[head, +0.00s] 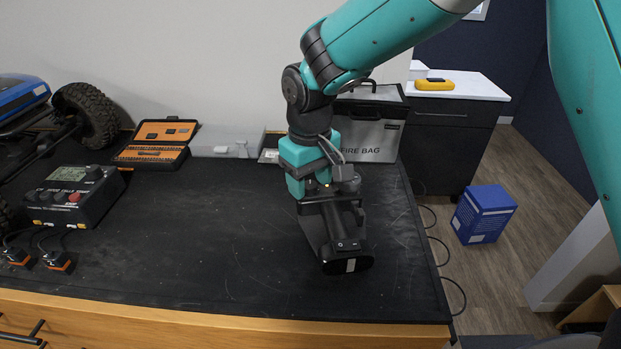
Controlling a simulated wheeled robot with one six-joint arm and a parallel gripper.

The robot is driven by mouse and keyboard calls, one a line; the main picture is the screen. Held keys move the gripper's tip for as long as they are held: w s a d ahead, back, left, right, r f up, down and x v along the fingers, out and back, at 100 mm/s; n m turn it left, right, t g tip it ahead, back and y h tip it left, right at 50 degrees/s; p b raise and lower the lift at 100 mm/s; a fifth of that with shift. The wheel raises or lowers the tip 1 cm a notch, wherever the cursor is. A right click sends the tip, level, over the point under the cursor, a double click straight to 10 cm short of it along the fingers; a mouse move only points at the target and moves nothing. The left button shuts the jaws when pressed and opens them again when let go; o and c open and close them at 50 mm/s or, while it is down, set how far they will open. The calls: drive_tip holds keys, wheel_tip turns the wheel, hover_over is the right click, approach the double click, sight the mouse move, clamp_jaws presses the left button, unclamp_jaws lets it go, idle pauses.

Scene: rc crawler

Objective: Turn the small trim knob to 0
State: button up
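My gripper (345,258) is at the right part of the black bench mat, pointing down toward the front edge. Its dark end is seen from above, and I cannot make out two separate fingers or whether they hold anything. I cannot pick out a small trim knob or a 0 mark for certain. A black box with a small display (68,174) stands at the left of the bench. It has a dark round knob (94,172) at its upper right and several small buttons, one of them red. Its markings are too small to read.
A blue crawler (22,97) stands at the left. Behind are an open orange tool case (157,141), a grey box (222,142) and a fire bag (371,138). Small connectors (57,261) lie front left. The middle of the black mat (210,235) is clear.

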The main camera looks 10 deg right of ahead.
sight(310, 184)
wheel_tip(310, 184, up, 17)
drive_tip(key=b, duration=0.2)
drive_tip(key=shift+r, duration=0.2)
idle(0.5)
